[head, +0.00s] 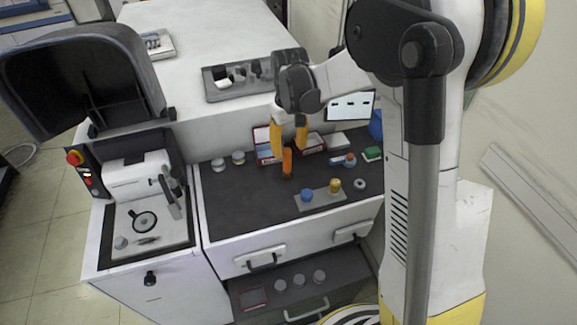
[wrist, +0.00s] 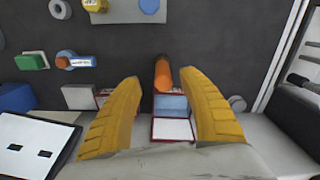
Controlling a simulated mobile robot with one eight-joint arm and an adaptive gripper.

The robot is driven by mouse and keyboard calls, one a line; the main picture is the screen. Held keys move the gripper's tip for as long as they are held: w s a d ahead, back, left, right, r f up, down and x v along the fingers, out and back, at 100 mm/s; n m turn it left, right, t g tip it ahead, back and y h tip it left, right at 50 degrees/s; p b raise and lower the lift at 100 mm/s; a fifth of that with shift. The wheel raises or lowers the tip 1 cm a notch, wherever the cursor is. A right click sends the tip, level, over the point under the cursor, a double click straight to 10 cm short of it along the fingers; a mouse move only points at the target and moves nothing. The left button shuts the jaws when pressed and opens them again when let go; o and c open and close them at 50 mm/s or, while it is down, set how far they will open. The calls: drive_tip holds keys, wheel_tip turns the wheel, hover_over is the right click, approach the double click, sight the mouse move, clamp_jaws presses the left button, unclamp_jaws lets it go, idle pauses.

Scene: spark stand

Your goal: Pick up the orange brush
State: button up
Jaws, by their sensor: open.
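The orange brush (head: 287,162) is a small cylinder with an orange upper part and a darker brown lower part. It appears to stand upright on the dark worktop (head: 240,205). In the wrist view the brush (wrist: 163,76) shows near the tips of the yellow fingers, in the space between them. My gripper (head: 289,150) points down at the brush, with its fingers spread and nothing held. In the wrist view my gripper (wrist: 160,78) is open. I cannot tell whether either finger touches the brush.
Behind the brush are open red boxes (wrist: 172,130). A grey plate (head: 318,196) with a blue and a yellow knob lies in front, right. Two round pieces (head: 228,161) stand left. A green block (head: 373,153) and a ring (head: 360,184) lie right. The front-left worktop is clear.

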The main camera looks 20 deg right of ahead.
sight(287, 161)
drive_tip(key=f, duration=0.2)
drive_tip(key=f+b, duration=0.1)
drive_tip(key=f, duration=0.3)
drive_tip(key=shift+w+a+f+b, duration=0.15)
drive_tip(key=shift+w+a+b, duration=0.1)
drive_tip(key=shift+b, duration=0.15)
clamp_jaws()
